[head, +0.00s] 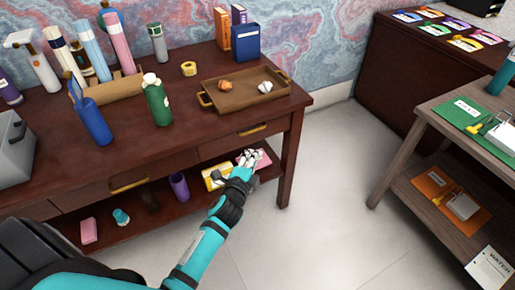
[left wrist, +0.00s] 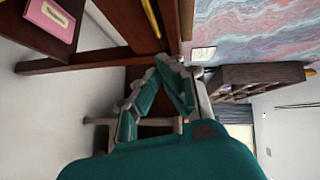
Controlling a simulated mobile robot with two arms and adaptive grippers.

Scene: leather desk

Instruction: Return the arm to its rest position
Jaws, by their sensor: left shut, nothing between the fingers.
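My left arm reaches in from the bottom left of the head view. My left gripper (head: 250,158) is in front of the desk's right end, near the lower shelf as seen from the head. It is shut and empty, and it covers part of a pink item on that shelf. In the left wrist view the two teal fingers of my left gripper (left wrist: 166,64) come together at their tips with nothing between them. My right gripper is in neither view.
The dark desk (head: 215,140) carries bottles, a tray (head: 245,99) and books. Its lower shelf holds a purple cup (head: 179,186) and a yellow item (head: 213,178). A wooden shelf unit (head: 408,147) stands at the right. Light floor (head: 325,215) lies clear between them.

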